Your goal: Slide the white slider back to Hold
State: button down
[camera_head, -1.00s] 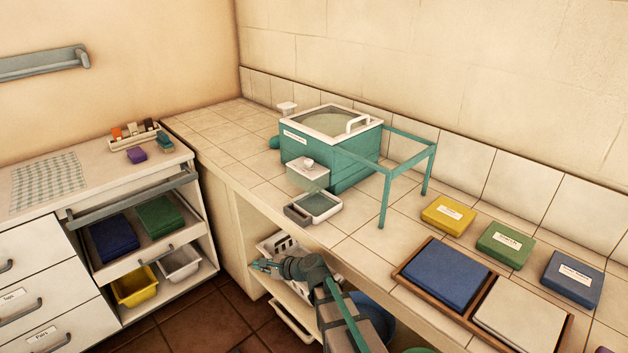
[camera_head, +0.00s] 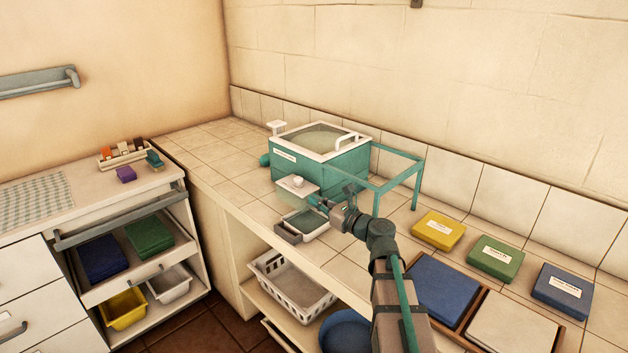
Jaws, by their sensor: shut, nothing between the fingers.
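A teal washing box (camera_head: 325,172) with a white-framed clear lid stands on the tiled counter. A small pale plate (camera_head: 312,190) juts from its front with a white knob (camera_head: 297,181) on top. A white block (camera_head: 276,127) stands at the box's back left corner. I cannot tell for sure which white part is the slider, and no Hold mark is readable. My gripper (camera_head: 314,201) is shut and empty, reaching in from the right, just below and right of the white knob. Whether it touches the plate is unclear.
A shallow grey tray (camera_head: 318,231) sits under my gripper. A teal open frame (camera_head: 417,185) stands right of the box, close behind my wrist. Yellow (camera_head: 438,231), green (camera_head: 496,258) and blue (camera_head: 563,290) boxes lie at the right.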

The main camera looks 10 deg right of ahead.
aim_at(301, 181)
jog(key=s+d, duration=0.3)
jog(key=d, duration=0.3)
jog(key=shift+d+r+m+p, duration=0.2)
jog(key=shift+r+m+p, duration=0.15)
jog(key=shift+m, duration=0.05)
jog(key=shift+w, duration=0.1)
jog(key=p+x, duration=0.1)
jog(key=x, duration=0.6)
jog(key=p+x, duration=0.1)
jog(key=x, duration=0.6)
jog(key=shift+d+f, duration=0.1)
jog(key=shift+f, duration=0.1)
